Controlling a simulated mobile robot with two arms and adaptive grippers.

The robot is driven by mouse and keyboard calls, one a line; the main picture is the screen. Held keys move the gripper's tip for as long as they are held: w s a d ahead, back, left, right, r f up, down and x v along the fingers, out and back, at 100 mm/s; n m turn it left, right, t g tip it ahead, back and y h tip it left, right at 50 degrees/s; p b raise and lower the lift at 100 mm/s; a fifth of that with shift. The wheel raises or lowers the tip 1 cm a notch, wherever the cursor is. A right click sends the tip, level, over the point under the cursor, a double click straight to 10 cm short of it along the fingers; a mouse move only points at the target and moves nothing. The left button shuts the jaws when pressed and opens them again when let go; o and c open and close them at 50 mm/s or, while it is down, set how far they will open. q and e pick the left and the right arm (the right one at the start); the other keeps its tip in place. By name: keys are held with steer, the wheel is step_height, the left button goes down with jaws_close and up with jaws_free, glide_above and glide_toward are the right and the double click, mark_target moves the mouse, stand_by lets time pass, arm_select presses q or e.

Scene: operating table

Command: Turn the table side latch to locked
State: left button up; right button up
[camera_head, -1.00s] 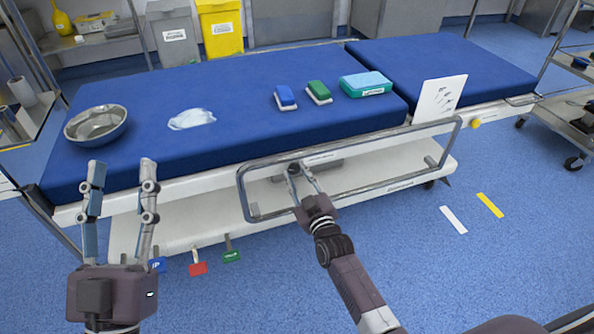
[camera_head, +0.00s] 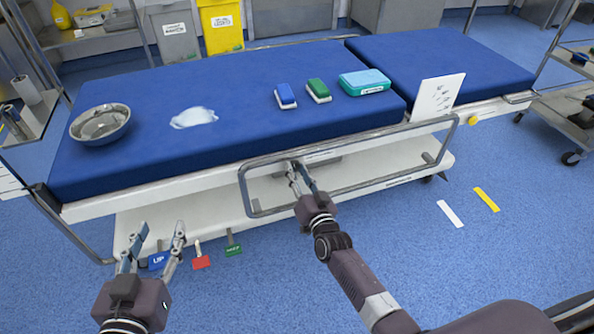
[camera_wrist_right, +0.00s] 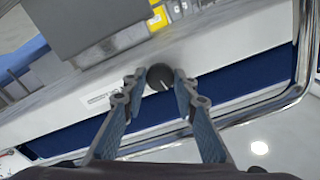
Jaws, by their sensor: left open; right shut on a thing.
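The side latch is a round dark knob (camera_wrist_right: 160,77) with a pale pointer line, on the table's white side rail beside a small printed label (camera_wrist_right: 101,97). In the right wrist view my right gripper (camera_wrist_right: 159,80) has its fingertips closed on either side of the knob. In the head view the right gripper (camera_head: 298,168) reaches through the metal side-rail loop to the table edge, and its fingers mostly hide the knob. My left gripper (camera_head: 160,230) is open and empty, low in front of the table's left end, near the blue pedal (camera_head: 158,261).
The metal side rail (camera_head: 247,190) surrounds the right gripper. Red (camera_head: 201,262) and green (camera_head: 233,248) pedals stand below the table. A steel bowl (camera_head: 100,124), brushes and a teal box (camera_head: 364,82) lie on the blue mattress (camera_head: 240,90). Floor at front is clear.

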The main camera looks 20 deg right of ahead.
arm_select(q)
steer(key=shift+s+f, duration=0.1)
steer(key=shift+f, duration=0.2)
arm_select(e)
steer(key=shift+m, duration=1.2)
steer(key=o, duration=1.2)
steer(key=shift+c, duration=0.2)
arm_select(q)
steer(key=shift+f, duration=0.1)
arm_select(e)
steer(key=s, duration=1.2)
steer(key=shift+d, duration=0.25)
